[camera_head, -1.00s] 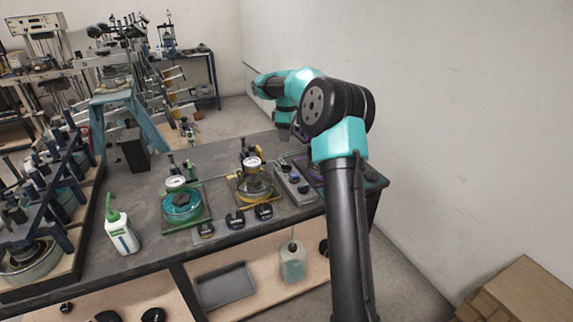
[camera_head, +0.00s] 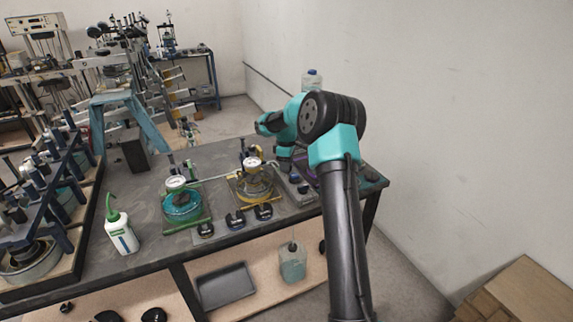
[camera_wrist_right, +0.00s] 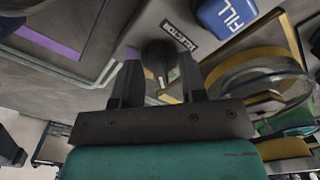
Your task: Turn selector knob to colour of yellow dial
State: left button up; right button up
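The selector knob (camera_wrist_right: 157,58) is a dark round knob with a pale pointer mark, beside a small lettered label, in the right wrist view. My right gripper (camera_wrist_right: 158,75) is open with one finger on each side of the knob; I cannot tell whether they touch it. In the head view my right gripper (camera_head: 286,167) hangs over the grey control panel (camera_head: 302,199), and the knob is hidden or too small to make out. The yellow-framed dial unit (camera_head: 254,183) stands left of the panel. My left gripper is not in view.
A blue FILL button (camera_wrist_right: 227,14) is close to the knob. A green-framed dial unit (camera_head: 182,203) stands farther left, with a white bottle (camera_head: 121,234) beyond it. A purple-edged frame is right of the panel.

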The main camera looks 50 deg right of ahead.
grip_shut()
dwell(0.3)
jog(key=shift+m, duration=0.5)
jog(key=m, duration=0.8)
jog(key=shift+m, duration=0.4)
dwell(0.4)
grip_release()
